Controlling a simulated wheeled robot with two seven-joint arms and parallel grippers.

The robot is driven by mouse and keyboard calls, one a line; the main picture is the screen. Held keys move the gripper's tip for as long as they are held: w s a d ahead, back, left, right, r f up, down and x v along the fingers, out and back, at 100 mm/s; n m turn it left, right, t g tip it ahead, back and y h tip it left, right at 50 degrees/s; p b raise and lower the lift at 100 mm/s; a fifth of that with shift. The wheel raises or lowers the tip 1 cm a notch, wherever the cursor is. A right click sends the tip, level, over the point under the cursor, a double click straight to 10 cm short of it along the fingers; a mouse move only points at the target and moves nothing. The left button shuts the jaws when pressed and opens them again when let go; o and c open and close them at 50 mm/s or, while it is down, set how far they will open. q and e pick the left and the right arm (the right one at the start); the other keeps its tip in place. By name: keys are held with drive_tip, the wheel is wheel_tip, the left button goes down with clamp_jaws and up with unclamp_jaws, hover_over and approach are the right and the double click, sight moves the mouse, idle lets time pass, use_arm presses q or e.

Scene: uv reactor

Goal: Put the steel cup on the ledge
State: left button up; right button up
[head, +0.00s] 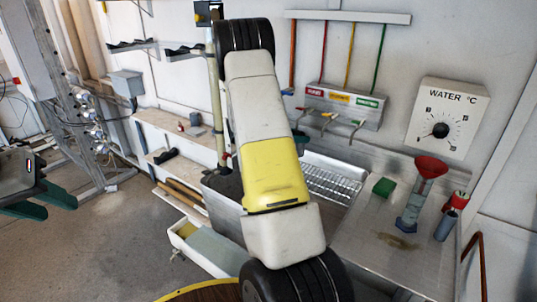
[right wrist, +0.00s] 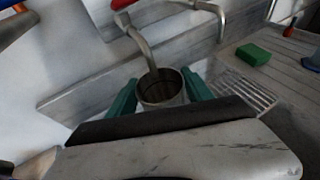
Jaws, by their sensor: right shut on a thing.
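The steel cup (right wrist: 160,92) shows in the right wrist view, upright with its round mouth facing the camera. My right gripper (right wrist: 162,92) is shut on it, one green finger on each side. A curved metal tap spout (right wrist: 143,45) reaches down to the cup's mouth in the picture; I cannot tell whether they touch. A pale, streaked ledge (right wrist: 75,102) runs along the wall behind the cup. My left gripper (head: 42,203) is at the far left, green fingers apart and empty.
The worktop (head: 375,245) at right holds a green sponge (head: 383,187), a red-topped cylinder (head: 418,195) and a red-and-grey container (head: 449,215). A ribbed drainer (head: 332,182) lies beside the sink. Coloured taps (head: 340,103) are on the wall. Wooden shelves (head: 172,135) stand left; floor is free further left.

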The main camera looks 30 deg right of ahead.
wheel_tip(320, 180, down, 7)
drive_tip(key=shift+f, duration=0.15)
drive_tip(key=shift+f, duration=0.15)
drive_tip(key=o, duration=1.6)
